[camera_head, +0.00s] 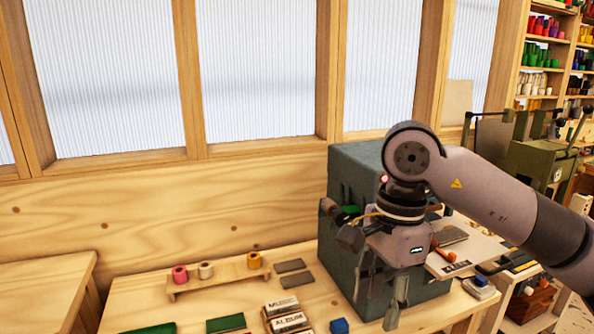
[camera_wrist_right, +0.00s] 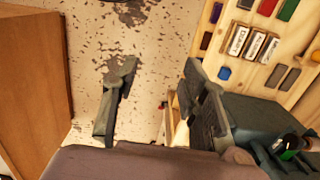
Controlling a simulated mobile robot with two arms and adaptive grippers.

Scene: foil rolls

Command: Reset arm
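My right arm comes in from the right in the head view. Its gripper (camera_head: 378,300) points down in front of a grey-green box-shaped machine (camera_head: 350,165), above the front right of the workbench. In the right wrist view the two fingers of the gripper (camera_wrist_right: 158,70) stand well apart, with nothing between them but the speckled floor behind. My left arm and gripper are not in view.
Labelled blocks (camera_head: 288,321), dark green pads (camera_head: 226,323), a blue block (camera_head: 339,326) and grey plates (camera_head: 291,265) lie on the bench (camera_head: 140,296). A green press (camera_head: 540,160) stands at right, with shelves of coloured rolls (camera_head: 543,27) behind. A wooden panel (camera_wrist_right: 35,85) stands left in the wrist view.

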